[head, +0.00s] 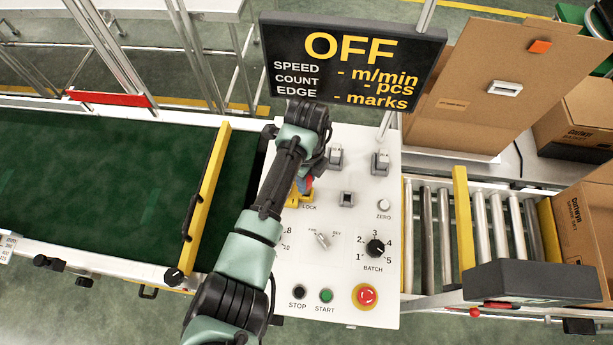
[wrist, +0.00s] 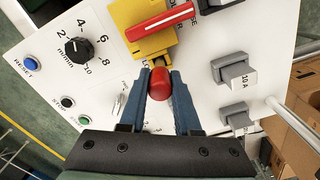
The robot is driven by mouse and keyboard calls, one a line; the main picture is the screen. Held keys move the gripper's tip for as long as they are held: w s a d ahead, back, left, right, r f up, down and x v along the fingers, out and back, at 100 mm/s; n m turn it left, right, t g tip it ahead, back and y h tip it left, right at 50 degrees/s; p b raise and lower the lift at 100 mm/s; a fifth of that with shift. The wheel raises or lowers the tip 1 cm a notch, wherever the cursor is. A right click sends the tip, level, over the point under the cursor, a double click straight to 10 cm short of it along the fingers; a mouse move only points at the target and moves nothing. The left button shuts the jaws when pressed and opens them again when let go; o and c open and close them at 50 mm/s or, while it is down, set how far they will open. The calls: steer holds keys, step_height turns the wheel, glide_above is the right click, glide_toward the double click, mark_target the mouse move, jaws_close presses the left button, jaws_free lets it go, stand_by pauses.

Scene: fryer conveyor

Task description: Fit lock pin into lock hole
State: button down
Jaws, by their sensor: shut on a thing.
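My gripper (wrist: 160,88) is shut on the red lock pin (wrist: 160,84), which sits between the two blue fingers. Straight ahead of the pin is a yellow lock block (wrist: 155,42) with a red bar handle (wrist: 160,20) across it. The pin's far end is close to the block's near edge; I cannot tell whether it touches or enters. The lock hole itself is not clearly visible. In the head view the yellow block (head: 292,200) shows beside the LOCK label, and my arm partly covers it and my gripper (head: 308,182).
The white control panel (head: 345,265) carries several knobs and buttons, including a red emergency button (head: 366,295) and a batch knob (head: 375,247). Grey switches (wrist: 236,75) stand right of my gripper. A black display (head: 350,62) reading OFF stands behind; a green belt (head: 90,180) lies left.

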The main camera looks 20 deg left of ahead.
steer(key=shift+f+b, duration=0.55)
steer(key=shift+f, duration=0.3)
steer(key=c, duration=0.5)
jaws_free()
steer(key=shift+c, duration=0.2)
steer(key=shift+r, duration=0.1)
step_height(320, 180, up, 13)
steer(key=shift+f+b, duration=0.1)
steer(key=shift+b, duration=0.5)
